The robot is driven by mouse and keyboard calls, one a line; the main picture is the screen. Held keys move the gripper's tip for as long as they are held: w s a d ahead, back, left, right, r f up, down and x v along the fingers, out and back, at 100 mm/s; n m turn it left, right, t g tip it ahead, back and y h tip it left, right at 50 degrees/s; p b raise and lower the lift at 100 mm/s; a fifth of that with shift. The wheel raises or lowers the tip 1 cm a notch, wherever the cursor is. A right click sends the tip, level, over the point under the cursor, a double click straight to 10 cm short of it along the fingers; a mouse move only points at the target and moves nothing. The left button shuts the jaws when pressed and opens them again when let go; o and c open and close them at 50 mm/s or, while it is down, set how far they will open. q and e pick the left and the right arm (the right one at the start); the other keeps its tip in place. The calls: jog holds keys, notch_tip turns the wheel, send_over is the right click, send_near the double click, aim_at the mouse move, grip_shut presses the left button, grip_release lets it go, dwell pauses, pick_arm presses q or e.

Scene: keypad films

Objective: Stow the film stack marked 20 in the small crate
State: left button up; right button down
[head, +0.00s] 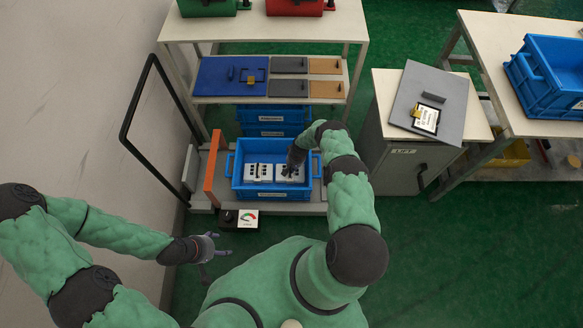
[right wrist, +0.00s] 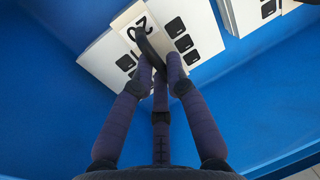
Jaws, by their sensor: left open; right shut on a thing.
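The film stack marked 20 (right wrist: 200,40) is a white block with black keys and a large black number. My right gripper (right wrist: 160,78) is shut on it by the black piece on its top. In the head view my right gripper (head: 294,160) is over the right part of the open blue crate (head: 271,193), with the stack (head: 290,174) under it, inside the walls. I cannot tell whether the stack touches the crate floor. A second white stack (head: 259,172) is beside it on the left. My left gripper (head: 212,246) is open and empty, low at centre left.
The crate stands on a low cart with an orange panel (head: 213,170) and a black handle (head: 125,125). A dial box (head: 247,218) is in front. A shelf table (head: 265,30) stands behind, a grey cabinet (head: 400,160) right. Another blue crate (head: 540,75) is far right.

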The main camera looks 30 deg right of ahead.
jog(key=shift+f, duration=0.15)
jog(key=c, duration=1.2)
grip_release()
jog(key=shift+o, duration=0.2)
notch_tip(320, 180, up, 12)
jog(key=s+d, duration=0.1)
jog(key=d, duration=0.1)
jog(key=shift+s, duration=0.15)
jog(key=shift+f, duration=0.1)
